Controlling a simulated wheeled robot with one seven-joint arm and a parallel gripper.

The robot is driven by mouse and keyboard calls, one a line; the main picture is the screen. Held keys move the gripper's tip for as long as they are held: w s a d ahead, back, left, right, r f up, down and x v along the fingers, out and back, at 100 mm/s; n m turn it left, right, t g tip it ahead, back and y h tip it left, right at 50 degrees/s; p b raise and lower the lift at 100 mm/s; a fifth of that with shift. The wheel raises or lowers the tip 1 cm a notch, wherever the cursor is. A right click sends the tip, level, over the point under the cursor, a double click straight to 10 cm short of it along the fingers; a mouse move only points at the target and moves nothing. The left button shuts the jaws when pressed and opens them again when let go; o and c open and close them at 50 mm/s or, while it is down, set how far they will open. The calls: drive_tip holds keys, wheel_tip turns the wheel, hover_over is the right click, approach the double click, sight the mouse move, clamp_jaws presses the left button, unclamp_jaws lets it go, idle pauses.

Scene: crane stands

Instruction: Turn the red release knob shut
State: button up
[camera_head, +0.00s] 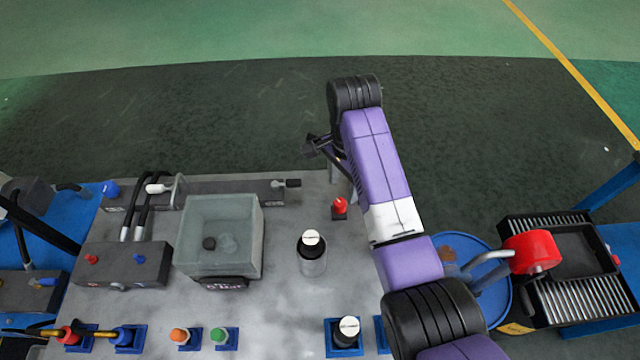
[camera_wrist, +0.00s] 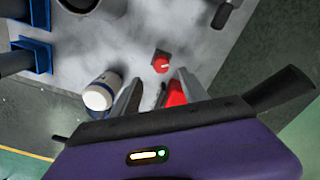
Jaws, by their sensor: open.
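A small red knob (camera_head: 339,205) on a dark base stands at the right part of the grey bench top (camera_head: 285,290). A red knob on a dark square base also shows in the wrist view (camera_wrist: 161,62), beyond the fingertips. A second red piece (camera_wrist: 176,93) shows nearer, by the right finger; I cannot tell which red part is the release knob or whether the finger touches it. My gripper (camera_head: 318,145) is open above the bench's far right edge, partly hidden by my arm. Its fingers (camera_wrist: 160,84) point toward the bench.
A grey basin (camera_head: 218,238) and a box with small knobs (camera_head: 122,264) are left. A blue drum (camera_head: 460,255) and a large red-ended pipe (camera_head: 530,252) are right.

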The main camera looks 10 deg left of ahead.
sight(340, 202)
drive_tip(key=shift+a+f, duration=0.1)
drive_tip(key=shift+f, duration=0.2)
wheel_tip(340, 202, down, 7)
drive_tip(key=shift+f+p, duration=0.15)
drive_tip(key=shift+p, duration=0.2)
clamp_jaws()
